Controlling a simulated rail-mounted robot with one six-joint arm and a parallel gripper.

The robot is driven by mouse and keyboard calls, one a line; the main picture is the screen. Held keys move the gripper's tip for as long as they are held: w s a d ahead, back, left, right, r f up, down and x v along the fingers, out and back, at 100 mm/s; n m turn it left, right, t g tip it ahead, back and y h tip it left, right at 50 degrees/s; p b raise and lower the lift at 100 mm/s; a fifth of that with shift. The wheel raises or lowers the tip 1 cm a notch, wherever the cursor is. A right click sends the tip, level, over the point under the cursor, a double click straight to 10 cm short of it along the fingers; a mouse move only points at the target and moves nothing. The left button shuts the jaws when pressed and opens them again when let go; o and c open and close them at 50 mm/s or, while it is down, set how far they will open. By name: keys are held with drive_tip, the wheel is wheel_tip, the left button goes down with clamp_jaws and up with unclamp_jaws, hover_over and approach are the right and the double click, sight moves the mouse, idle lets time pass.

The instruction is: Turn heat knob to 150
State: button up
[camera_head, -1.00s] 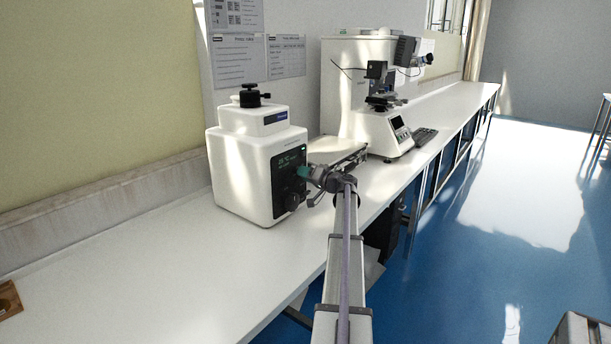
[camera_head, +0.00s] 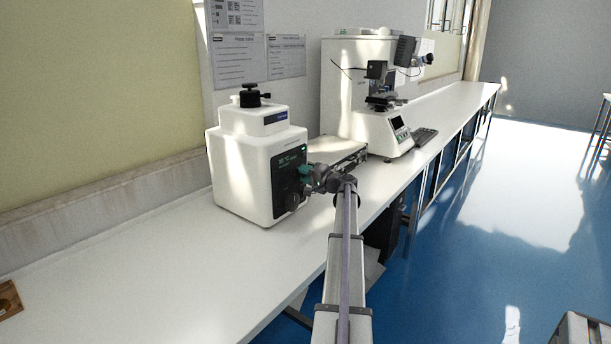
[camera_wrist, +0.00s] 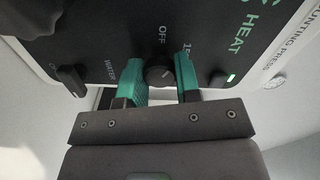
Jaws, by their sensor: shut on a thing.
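The white mounting press (camera_head: 240,165) stands on the bench with a dark front panel (camera_head: 282,188) and a green display. In the wrist view the round dark heat knob (camera_wrist: 158,74) has a pale pointer mark, with "OFF" above it and a partly hidden "15…" to its right. The word "HEAT" is further right. My gripper (camera_wrist: 158,66) has its green fingers on both sides of the knob and is shut on it. In the head view my gripper (camera_head: 306,173) is at the panel's right edge and hides the knob.
A microscope-like tester (camera_head: 385,125) stands further back on the bench. The bench front left (camera_head: 130,270) is clear.

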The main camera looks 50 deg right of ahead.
drive_tip(key=m, duration=0.5)
drive_tip(key=shift+m, duration=0.4)
idle(0.3)
drive_tip(key=o, duration=0.9)
drive_tip(key=s, duration=1)
drive_tip(key=shift+s, duration=0.4)
